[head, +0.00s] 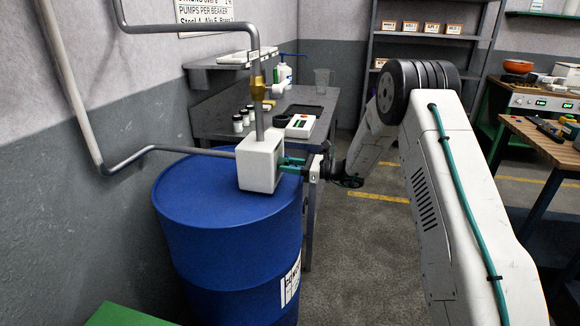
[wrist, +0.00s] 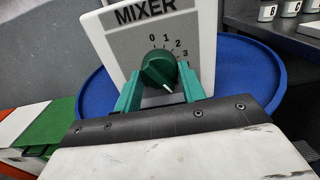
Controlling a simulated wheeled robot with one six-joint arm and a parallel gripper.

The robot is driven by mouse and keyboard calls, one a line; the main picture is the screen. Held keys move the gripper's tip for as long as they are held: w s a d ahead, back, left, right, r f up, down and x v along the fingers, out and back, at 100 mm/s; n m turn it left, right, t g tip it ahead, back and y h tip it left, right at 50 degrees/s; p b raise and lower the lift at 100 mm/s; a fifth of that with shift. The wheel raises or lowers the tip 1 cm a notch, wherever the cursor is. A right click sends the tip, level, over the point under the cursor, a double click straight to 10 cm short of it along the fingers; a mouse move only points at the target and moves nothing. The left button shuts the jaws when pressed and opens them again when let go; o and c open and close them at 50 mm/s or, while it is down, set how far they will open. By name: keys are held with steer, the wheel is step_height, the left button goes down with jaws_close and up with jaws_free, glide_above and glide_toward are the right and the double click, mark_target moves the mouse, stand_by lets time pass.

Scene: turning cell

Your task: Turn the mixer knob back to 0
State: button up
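The mixer box (head: 261,164) is a white block on a pipe above the blue drum. In the wrist view its grey face (wrist: 121,48) reads MIXER, with marks 0, 1, 2 and 3 around a dark green knob (wrist: 158,68). The knob's white pointer line aims down and right, past the 3. My gripper (wrist: 160,76) is at the face, with one teal finger on each side of the knob. Whether the fingers press on the knob or leave a thin gap cannot be told. In the head view, my gripper (head: 290,165) reaches the box from the right; the knob is hidden there.
The blue drum (head: 222,190) stands under the box. A grey pipe (head: 185,150) runs to the box from the left, another comes from above. A grey bench (head: 215,125) with small jars and a white device (head: 300,126) stands behind. Open floor lies to the right.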

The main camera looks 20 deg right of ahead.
steer(key=shift+n, duration=0.4)
steer(key=n, duration=0.3)
steer(key=shift+n, duration=0.3)
steer(key=n, duration=0.3)
steer(key=shift+n, duration=0.3)
steer(key=n, duration=0.3)
steer(key=shift+w+d+n, duration=0.1)
steer(key=shift+n, duration=0.2)
steer(key=n, duration=0.3)
steer(key=shift+n, duration=0.4)
steer(key=n, duration=0.7)
steer(key=shift+r, duration=0.1)
steer(key=n, duration=0.3)
steer(key=shift+n, duration=2.2)
